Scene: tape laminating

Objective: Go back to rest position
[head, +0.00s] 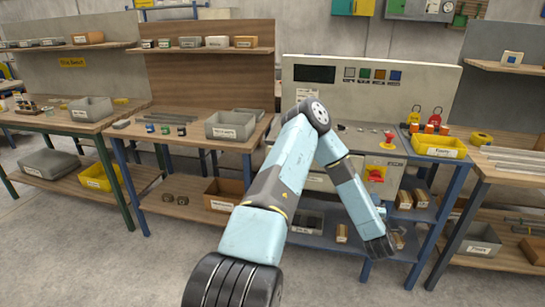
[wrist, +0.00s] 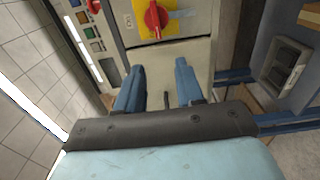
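My gripper (head: 380,248) hangs low in front of the blue-framed machine bench in the head view, with my arm folded down from above. In the wrist view my gripper (wrist: 160,88) shows two blue fingers set apart with nothing between them. Beyond the fingers is the pale front of the machine, with a red rotary switch on a yellow plate (wrist: 156,18). The same red switch (head: 376,174) shows in the head view to the right of my forearm. My arm hides part of the machine front and the lower shelf.
The machine panel (head: 415,88) stands behind the bench. A yellow bin (head: 440,152) sits at its right. A grey bin (head: 230,132) stands on the wooden bench to the left. Small boxes lie on the lower shelf near my gripper. The floor at front left is clear.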

